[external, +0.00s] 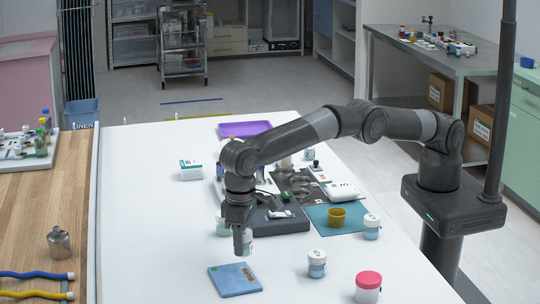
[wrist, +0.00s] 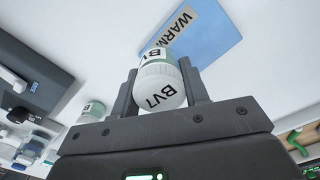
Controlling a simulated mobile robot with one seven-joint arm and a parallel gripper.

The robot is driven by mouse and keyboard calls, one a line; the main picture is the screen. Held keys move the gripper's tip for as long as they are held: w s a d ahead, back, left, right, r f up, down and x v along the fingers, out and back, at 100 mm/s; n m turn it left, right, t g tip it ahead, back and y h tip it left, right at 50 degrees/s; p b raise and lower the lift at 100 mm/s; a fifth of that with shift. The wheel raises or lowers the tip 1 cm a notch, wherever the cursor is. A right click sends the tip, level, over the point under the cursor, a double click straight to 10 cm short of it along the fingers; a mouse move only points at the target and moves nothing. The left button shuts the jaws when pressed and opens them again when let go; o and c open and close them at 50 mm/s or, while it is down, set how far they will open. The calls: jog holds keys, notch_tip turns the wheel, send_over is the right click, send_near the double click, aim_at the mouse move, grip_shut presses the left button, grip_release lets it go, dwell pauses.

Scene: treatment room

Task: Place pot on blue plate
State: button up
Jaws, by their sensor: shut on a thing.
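In the external view the pot (external: 248,242) shows only partly behind my gripper (external: 241,245), which points down. Whether the pot touches the table is unclear. The flat blue plate (external: 234,280), with lettering on its right edge, lies on the white table just in front of my gripper. In the wrist view the plate (wrist: 205,35), lettered "WARM", lies beyond the pot, apart from it.
Other lidded pots stand nearby: a white-lidded one (external: 317,264), a pink-lidded one (external: 368,288) and one at the right edge (external: 371,226). A dark device (external: 275,217) lies behind my gripper. The table left of the plate is clear.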

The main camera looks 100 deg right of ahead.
jog(key=shift+a+f, duration=0.15)
jog(key=shift+f, duration=1.95)
jog(key=shift+f, duration=0.1)
jog(key=o, duration=1)
jog(key=shift+c, duration=0.2)
